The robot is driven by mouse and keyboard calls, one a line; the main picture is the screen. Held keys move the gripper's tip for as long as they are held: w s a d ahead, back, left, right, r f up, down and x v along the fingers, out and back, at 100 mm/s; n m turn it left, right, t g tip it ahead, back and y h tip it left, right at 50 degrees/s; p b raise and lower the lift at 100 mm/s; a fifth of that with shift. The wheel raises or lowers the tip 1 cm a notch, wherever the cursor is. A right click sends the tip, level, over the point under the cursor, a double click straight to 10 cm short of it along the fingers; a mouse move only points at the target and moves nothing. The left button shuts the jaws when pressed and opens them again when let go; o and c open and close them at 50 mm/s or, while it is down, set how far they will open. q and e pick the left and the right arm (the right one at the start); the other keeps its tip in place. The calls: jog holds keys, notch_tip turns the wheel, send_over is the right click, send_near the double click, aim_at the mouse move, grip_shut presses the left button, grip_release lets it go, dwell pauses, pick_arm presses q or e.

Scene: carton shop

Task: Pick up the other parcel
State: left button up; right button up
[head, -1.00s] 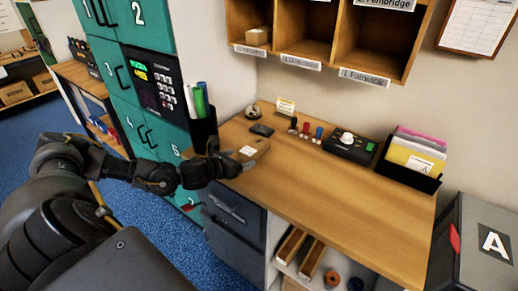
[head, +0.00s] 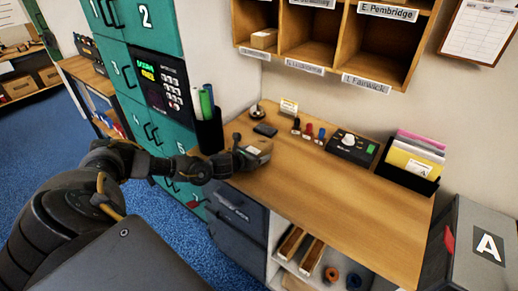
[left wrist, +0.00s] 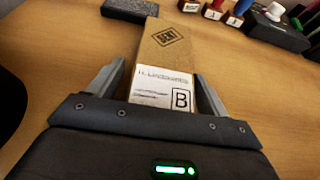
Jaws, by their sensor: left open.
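A small brown cardboard parcel (head: 262,147) lies on the wooden counter near its left end. In the left wrist view the parcel (left wrist: 168,58) shows a dark stamp and a white label with a boxed letter B. My left gripper (head: 250,154) is at the parcel, low over the counter. In the left wrist view its two fingers stand apart, one on each side of the parcel's near end, and I see no firm grip. A second small parcel (head: 264,39) sits in the left pigeonhole of the wall shelf. My right gripper is not in view.
On the counter (head: 330,185) are a dark pad (head: 265,130), several stamps (head: 308,131), a black device (head: 352,147) and a folder holder (head: 412,165). A pen holder (head: 209,132) hangs by the teal lockers. A grey box marked A (head: 470,245) stands right. The counter's middle is clear.

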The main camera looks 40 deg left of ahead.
pick_arm(q)
jog(key=shift+w, duration=0.1)
jog(key=c, duration=1.2)
jog(key=shift+o, duration=0.2)
